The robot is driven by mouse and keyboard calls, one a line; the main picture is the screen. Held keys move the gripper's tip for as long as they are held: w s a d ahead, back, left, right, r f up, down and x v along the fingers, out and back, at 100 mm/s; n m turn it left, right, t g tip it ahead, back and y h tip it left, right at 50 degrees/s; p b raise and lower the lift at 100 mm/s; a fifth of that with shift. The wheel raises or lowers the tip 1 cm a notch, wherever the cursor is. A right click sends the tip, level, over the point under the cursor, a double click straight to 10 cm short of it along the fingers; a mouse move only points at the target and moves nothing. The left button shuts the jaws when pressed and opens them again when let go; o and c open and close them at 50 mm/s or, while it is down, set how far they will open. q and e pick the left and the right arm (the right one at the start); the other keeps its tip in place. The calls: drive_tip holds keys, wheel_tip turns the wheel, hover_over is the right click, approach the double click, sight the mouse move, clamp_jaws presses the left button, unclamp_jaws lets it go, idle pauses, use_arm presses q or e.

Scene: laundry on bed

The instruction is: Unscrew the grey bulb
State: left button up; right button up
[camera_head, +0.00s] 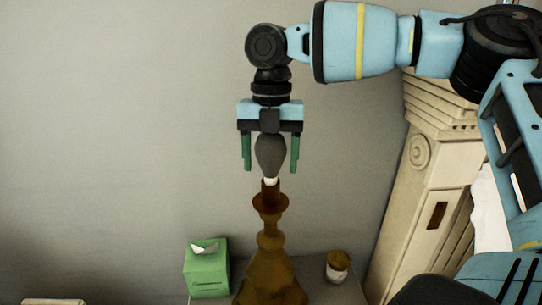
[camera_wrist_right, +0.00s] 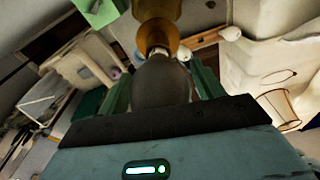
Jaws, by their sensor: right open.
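The grey bulb (camera_head: 270,155) stands upright in the socket of a brown lamp (camera_head: 269,238), with its white base just showing above the socket. My right gripper (camera_head: 270,165) points down from above, with its green fingers on either side of the bulb. The fingers are open, with gaps between them and the bulb in the head view. In the right wrist view, the bulb (camera_wrist_right: 160,82) lies between the fingers, and its pale base meets the lamp (camera_wrist_right: 158,22). My left gripper is not in view.
A green tissue box (camera_head: 207,272) stands left of the lamp, and a small jar with a brown lid (camera_head: 338,267) stands right of it. A cream carved column (camera_head: 418,190) rises at the right. The wall left of the gripper is clear.

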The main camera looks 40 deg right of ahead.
drive_tip(key=shift+m, duration=0.3)
drive_tip(key=m, duration=0.3)
drive_tip(key=shift+m+t, duration=0.3)
drive_tip(key=shift+m, duration=1.5)
drive_tip(key=shift+m, duration=1.7)
drive_tip(key=shift+w+t, duration=0.1)
drive_tip(key=shift+t, duration=0.2)
